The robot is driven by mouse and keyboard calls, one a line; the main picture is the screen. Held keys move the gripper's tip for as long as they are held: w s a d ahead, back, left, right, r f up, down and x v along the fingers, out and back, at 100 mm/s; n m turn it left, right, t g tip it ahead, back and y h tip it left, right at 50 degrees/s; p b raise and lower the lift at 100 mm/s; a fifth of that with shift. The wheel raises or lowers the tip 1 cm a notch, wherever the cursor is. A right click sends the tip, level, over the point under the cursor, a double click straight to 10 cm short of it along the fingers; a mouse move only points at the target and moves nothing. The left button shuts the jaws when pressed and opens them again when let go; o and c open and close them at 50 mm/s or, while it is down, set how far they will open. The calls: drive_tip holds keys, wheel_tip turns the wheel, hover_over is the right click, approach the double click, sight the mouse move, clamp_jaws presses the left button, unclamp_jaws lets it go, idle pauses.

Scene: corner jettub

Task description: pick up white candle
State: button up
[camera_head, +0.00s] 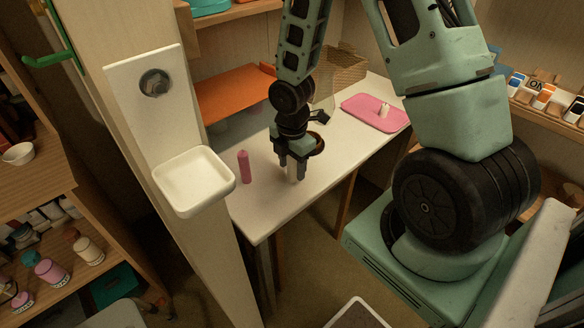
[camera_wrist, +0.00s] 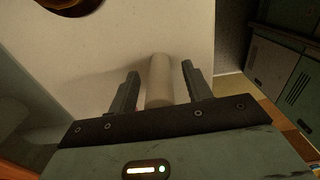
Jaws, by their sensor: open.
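The white candle (camera_wrist: 159,82) is a pale cylinder standing on the white table. In the wrist view it stands between the two fingers of my gripper (camera_wrist: 158,85), with a visible gap on each side. In the head view my gripper (camera_head: 292,168) points down over the table, and the candle (camera_head: 293,173) shows only partly beneath and between the fingers. My gripper is open and not closed on the candle.
A pink candle (camera_head: 244,167) stands left of my gripper on the white table (camera_head: 262,213). A dark round bowl (camera_head: 317,143) is behind the gripper. A pink tray (camera_head: 362,108) with a small white item lies at the back right. A post with a white dish (camera_head: 196,180) is at left.

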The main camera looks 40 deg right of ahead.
drive_tip(key=c, duration=1.1)
drive_tip(key=shift+o, duration=0.2)
